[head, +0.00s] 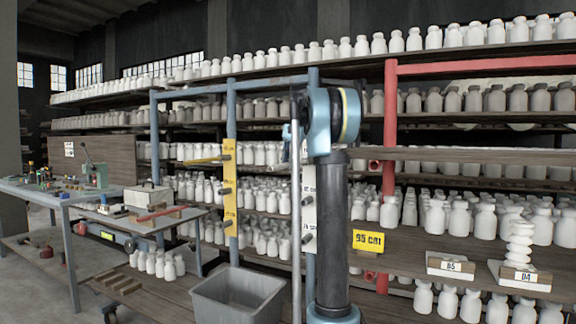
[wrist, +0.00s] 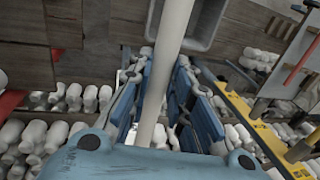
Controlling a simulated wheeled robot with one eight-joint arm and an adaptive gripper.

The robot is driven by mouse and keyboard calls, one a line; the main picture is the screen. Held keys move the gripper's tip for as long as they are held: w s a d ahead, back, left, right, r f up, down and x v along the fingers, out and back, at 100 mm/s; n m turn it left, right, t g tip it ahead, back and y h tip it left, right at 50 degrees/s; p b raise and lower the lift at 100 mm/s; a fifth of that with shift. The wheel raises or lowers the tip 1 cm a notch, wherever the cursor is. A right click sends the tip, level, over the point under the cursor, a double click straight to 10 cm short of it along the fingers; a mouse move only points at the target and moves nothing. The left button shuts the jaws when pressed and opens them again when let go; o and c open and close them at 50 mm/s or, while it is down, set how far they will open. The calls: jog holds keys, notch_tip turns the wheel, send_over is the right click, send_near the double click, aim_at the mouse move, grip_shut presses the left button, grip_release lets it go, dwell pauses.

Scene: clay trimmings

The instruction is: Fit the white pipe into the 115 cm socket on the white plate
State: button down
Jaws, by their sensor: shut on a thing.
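The white pipe (head: 296,220) stands nearly upright in the head view, a long pale pole just left of my black arm link. In the wrist view the pipe (wrist: 171,30) runs between the blue fingers of my gripper (wrist: 163,62), which is shut on it. The gripper is largely hidden behind my arm in the head view. The white plate (head: 309,215) is on the blue rack post, partly behind the pipe and my arm. Dark sockets stick out from it; its labels are too small to read surely. The pipe appears apart from the sockets, but depth is unclear.
A yellow plate (head: 229,185) with dark sockets is on the post to the left. A grey bin (head: 238,295) stands below. Shelves of white bottles fill the back. A yellow 95 cm sign (head: 368,241) is on the right. A workbench (head: 50,190) stands at left.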

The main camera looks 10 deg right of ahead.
jog(key=shift+w+d, duration=0.7)
jog(key=shift+w, duration=0.3)
jog(key=shift+w+d, duration=0.75)
jog(key=shift+w, duration=0.25)
jog(key=shift+w+d, duration=0.7)
jog(key=shift+w, duration=0.3)
dwell(0.7)
jog(key=c, duration=1.4)
grip_release()
notch_tip(320, 180, up, 12)
jog(key=s+d, duration=0.1)
jog(key=shift+s+d+f, duration=0.15)
jog(key=shift+d+f, duration=0.05)
jog(key=shift+d, duration=0.2)
jog(key=shift+s, duration=0.1)
